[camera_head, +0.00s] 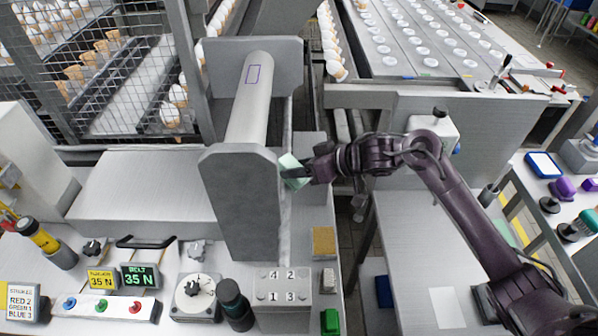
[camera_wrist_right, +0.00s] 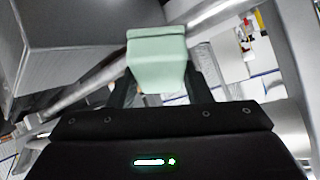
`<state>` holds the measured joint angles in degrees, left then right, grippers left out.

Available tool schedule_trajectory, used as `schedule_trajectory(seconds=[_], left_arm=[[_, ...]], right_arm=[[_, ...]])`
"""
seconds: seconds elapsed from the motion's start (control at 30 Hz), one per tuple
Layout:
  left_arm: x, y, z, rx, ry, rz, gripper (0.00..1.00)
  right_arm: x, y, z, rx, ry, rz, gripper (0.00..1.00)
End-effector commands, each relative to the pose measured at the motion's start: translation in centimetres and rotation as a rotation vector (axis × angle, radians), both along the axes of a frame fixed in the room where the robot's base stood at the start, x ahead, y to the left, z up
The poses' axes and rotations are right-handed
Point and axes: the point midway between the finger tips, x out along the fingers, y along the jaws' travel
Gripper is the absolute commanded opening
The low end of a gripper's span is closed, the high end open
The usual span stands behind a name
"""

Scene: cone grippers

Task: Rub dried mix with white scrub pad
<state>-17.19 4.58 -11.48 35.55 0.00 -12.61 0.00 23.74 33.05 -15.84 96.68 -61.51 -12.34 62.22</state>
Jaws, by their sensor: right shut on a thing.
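My right gripper (camera_head: 309,171) is shut on a pale mint-green block (camera_head: 291,166), which looks like a scrub pad. In the right wrist view the block (camera_wrist_right: 157,62) sits between the two dark fingers of the gripper (camera_wrist_right: 158,85). It is by the right side of the grey roller housing (camera_head: 240,205); I cannot tell whether it touches it. A light grey roller (camera_head: 249,112) runs back from the housing's front plate, with a thin blue-purple rectangle outlined on its top. No dried mix is clear to see. My left gripper is out of view.
A tan block (camera_head: 324,241), a green block (camera_head: 330,321) and a block numbered 1 to 4 (camera_head: 282,287) stand in front. A stroke sign (camera_head: 21,303) and two 35 N displays (camera_head: 140,276) are at the left. A cone cage (camera_head: 112,70) is behind.

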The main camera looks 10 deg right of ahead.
Motion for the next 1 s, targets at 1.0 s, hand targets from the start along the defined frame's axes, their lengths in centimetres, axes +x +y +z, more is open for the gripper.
schedule_trajectory(seconds=[1.0], left_arm=[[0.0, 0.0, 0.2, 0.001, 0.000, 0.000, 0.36]], right_arm=[[6.0, -1.1, -0.1, 0.000, -0.002, -0.002, 0.26]])
